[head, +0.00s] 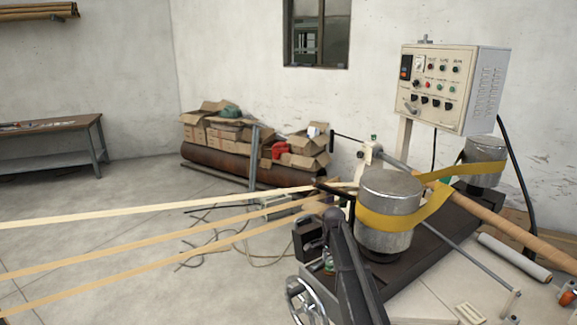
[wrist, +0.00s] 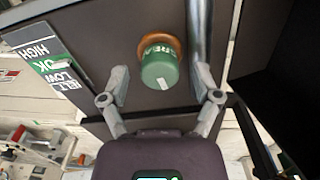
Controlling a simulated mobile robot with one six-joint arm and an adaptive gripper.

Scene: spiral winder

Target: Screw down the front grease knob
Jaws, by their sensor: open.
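A green knob (wrist: 160,70) with white lettering and a pale mark shows in the wrist view. It sits on an orange-brown ring (wrist: 162,45) against a dark panel. My gripper (wrist: 160,80) is open, with one grey finger on each side of the knob and visible gaps between. No contact with the knob shows. In the head view a small green thing (head: 329,267) shows low on the machine beside a dark arm link. I cannot tell whether it is the same knob. My gripper cannot be made out clearly in the head view.
A label plate (wrist: 42,62) reading HIGH, OK and LOW lies left of the knob. A metal rod (wrist: 199,30) runs close on its right. In the head view, a handwheel (head: 306,301), a drum (head: 388,197) with a yellow belt (head: 408,217) and a control box (head: 441,87) stand nearby.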

